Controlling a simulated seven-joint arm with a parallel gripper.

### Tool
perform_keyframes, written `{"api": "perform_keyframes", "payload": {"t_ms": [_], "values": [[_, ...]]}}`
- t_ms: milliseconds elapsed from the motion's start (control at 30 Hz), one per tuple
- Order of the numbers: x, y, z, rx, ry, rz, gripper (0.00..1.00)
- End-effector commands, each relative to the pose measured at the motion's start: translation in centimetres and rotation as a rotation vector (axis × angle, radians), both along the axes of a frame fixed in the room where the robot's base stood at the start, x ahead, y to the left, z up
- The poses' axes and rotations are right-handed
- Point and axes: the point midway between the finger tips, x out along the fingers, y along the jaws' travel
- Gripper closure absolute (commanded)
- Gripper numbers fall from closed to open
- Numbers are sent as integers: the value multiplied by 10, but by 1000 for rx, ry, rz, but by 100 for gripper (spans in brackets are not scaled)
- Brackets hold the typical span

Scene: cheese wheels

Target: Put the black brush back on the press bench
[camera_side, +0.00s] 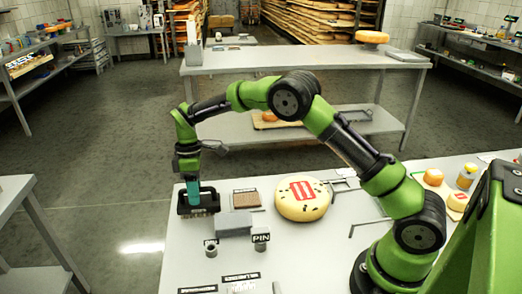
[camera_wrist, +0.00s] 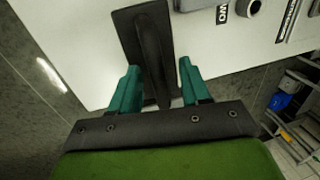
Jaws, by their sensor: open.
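The black brush (camera_side: 198,209) is at the far left corner of the white table (camera_side: 190,260). In the wrist view the brush (camera_wrist: 128,30) shows as a dark flat block with a raised handle. My gripper (camera_side: 194,190) is right above it, pointing down. In the wrist view my gripper (camera_wrist: 159,66) is open, with one teal finger on each side of the handle. A gap shows beside the handle, at least on the right. A large grey bench (camera_side: 290,62) stands behind the table; I cannot tell which bench is the press bench.
A pale cheese wheel with a red label (camera_side: 302,199), a brown square pad (camera_side: 246,199), a grey block (camera_side: 233,222) and small posts (camera_side: 211,248) stand right of the brush. An orange cheese wheel (camera_side: 372,37) sits on the rear bench, whose middle top is clear.

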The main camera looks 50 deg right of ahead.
Motion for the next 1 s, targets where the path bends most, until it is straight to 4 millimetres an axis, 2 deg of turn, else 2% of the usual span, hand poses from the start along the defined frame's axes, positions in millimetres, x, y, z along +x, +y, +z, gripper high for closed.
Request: {"api": "perform_keyframes", "payload": {"t_ms": [167, 500, 733, 867, 1000], "values": [[5, -4, 28, 0, -6, 0, 53], [15, -14, 96, -1, -5, -1, 53], [15, -17, 119, -1, -5, -7, 53], [4, -21, 143, -3, -38, -65, 53], [-28, -28, 184, 1, -114, -208, 53]]}}
